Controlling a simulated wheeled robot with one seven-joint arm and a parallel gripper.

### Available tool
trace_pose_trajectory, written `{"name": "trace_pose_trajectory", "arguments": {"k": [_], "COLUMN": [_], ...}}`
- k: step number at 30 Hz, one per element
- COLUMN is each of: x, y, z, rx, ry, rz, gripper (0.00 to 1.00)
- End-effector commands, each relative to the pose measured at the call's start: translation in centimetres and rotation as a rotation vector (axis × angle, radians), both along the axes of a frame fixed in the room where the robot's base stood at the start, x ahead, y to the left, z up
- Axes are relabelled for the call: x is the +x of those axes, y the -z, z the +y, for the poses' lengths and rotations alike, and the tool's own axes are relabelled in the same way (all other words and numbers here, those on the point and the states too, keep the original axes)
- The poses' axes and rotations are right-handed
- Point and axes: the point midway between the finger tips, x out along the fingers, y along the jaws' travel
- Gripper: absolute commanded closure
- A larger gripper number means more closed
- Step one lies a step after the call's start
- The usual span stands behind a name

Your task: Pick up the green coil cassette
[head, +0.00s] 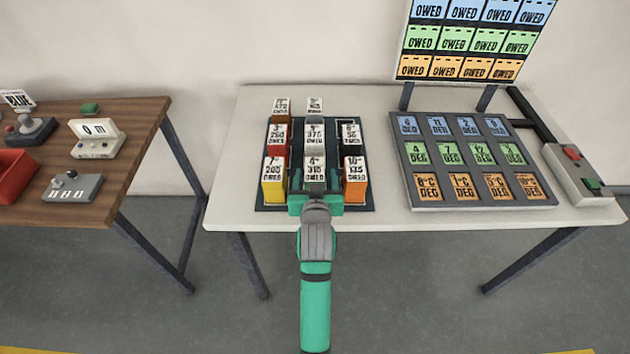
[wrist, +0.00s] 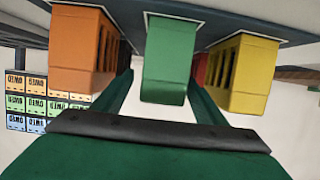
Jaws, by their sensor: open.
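The green coil cassette (head: 314,187) stands in the middle of the front row on a dark tray (head: 262,208), with a white printed label on top. In the wrist view, which looks upside down, the green cassette (wrist: 167,60) is at the top centre. My gripper (head: 315,198) is low at the tray's front edge, just in front of the green cassette. Its jaws are open, with one finger on each side of the cassette in the wrist view (wrist: 160,80). I cannot tell whether either finger touches it.
A yellow cassette (head: 273,190) stands left of the green one and an orange cassette (head: 354,190) stands right, with narrow gaps. Several more cassettes stand behind. A panel of coloured tiles (head: 408,195) and a button box (head: 580,172) are to the right.

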Motion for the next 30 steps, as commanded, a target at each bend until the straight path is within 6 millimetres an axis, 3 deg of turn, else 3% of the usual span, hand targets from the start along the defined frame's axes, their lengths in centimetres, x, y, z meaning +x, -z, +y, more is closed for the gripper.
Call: {"name": "trace_pose_trajectory", "arguments": {"k": [5,15,23,24,30], "x": [1.0,4.9,5.2,5.2,5.2], "y": [0.4,1.9,2.0,2.0,2.0], "z": [0.1,0.2,0.2,0.2,0.2], "rx": [0.000,0.000,0.000,0.000,-0.001], "ry": [0.000,0.002,0.002,0.001,0.002], "rz": [0.000,0.000,-0.001,-0.001,-0.001], "gripper": [0.34,0.34,0.34,0.37,0.85]}}
